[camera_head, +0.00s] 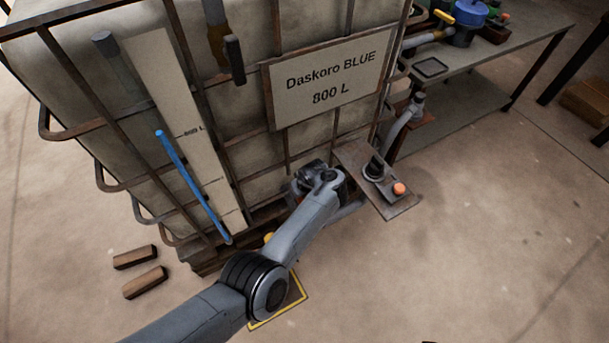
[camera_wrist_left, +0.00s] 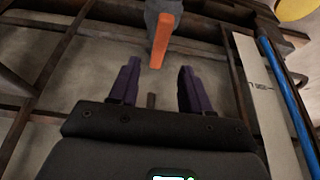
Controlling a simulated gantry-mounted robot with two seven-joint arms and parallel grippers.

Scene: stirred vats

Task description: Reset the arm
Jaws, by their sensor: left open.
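My left arm (camera_head: 305,220) reaches in from the bottom left in the head view. Its wrist is close to the front of the vat (camera_head: 255,165), below the sign reading "Daskoro BLUE 800 L" (camera_head: 327,80). The fingers are hidden there. In the left wrist view my left gripper (camera_wrist_left: 158,66) is open, with two dark purple fingers apart. An orange handle (camera_wrist_left: 162,42) on a grey fitting shows ahead, around the gap between the fingertips. I cannot tell whether they touch it; nothing is clamped. My right gripper is not in view.
Rusty cage bars surround the vat, with a blue level tube (camera_head: 190,183) on its front. A bracket with an orange button (camera_head: 399,188) juts out right of my wrist. A bench (camera_head: 480,75) stands back right. Two wooden blocks (camera_head: 144,282) lie on the floor; the lower right floor is clear.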

